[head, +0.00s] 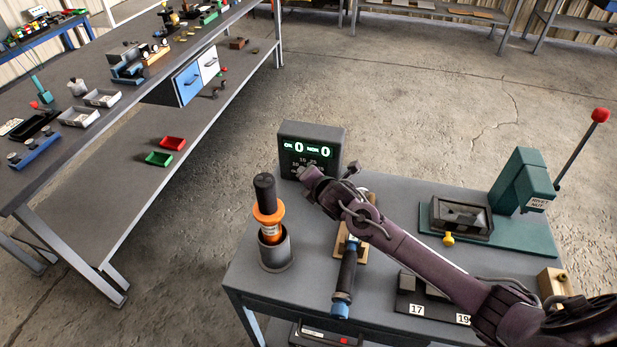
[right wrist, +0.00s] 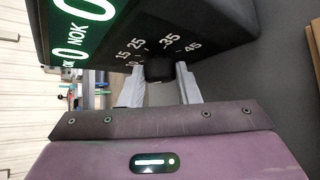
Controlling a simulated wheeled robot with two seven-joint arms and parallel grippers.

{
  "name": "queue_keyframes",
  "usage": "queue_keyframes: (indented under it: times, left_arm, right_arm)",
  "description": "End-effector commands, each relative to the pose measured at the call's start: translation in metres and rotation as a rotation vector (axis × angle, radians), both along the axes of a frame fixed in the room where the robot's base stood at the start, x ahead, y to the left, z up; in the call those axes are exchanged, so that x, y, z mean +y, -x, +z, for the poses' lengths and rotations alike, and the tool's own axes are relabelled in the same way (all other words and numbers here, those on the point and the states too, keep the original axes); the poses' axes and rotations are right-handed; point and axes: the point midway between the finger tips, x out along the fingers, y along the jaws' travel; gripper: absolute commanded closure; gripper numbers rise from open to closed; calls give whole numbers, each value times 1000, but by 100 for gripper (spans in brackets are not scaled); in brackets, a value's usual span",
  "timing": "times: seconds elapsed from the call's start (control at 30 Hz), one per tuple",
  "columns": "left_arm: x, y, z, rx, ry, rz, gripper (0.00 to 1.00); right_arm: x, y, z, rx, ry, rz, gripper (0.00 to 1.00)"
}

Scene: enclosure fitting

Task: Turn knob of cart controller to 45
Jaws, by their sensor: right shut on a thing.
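The cart controller (head: 325,135) is a dark box at the back left of the cart top, its green display reading OK 0 and NOK 0. My right gripper (head: 312,178) is at the low front of the box and hides the knob in the head view. In the right wrist view the dark knob (right wrist: 158,70) sits between the two grey fingertips of that gripper (right wrist: 160,78), which is shut on it. Dial numbers 15, 25, 35 and 45 show on the controller face (right wrist: 220,30) around the knob. The knob's pointer cannot be made out. My left gripper is not in view.
On the grey cart (head: 235,275) stand an orange-and-black tool in a cup (head: 276,252), a black-handled tool (head: 345,280) and a green rivet nut press (head: 520,185). My right arm crosses low over the cart. A long workbench (head: 110,115) is at left.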

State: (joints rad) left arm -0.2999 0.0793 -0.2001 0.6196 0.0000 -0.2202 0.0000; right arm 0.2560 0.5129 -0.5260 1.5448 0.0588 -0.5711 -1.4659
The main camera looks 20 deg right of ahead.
Motion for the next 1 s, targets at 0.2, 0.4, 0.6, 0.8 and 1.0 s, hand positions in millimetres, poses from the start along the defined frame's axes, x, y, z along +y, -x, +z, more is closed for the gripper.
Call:
queue_keyframes:
  times: [0.2, 0.4, 0.6, 0.8, 1.0]
  left_arm:
    - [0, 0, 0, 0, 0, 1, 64]
    - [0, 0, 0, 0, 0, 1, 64]
    - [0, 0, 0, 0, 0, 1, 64]
    - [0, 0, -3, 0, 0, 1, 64]
    - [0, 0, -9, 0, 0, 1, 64]
  right_arm:
    - [-2, -1, 1, -1, 1, -4, 64]
    - [-1, 0, 0, 0, 1, -2, 49]
    - [-1, 0, 0, 0, 1, -1, 49]
    - [-2, 15, 6, 0, 4, -1, 49]
    - [-4, 42, 20, 0, 4, -1, 49]
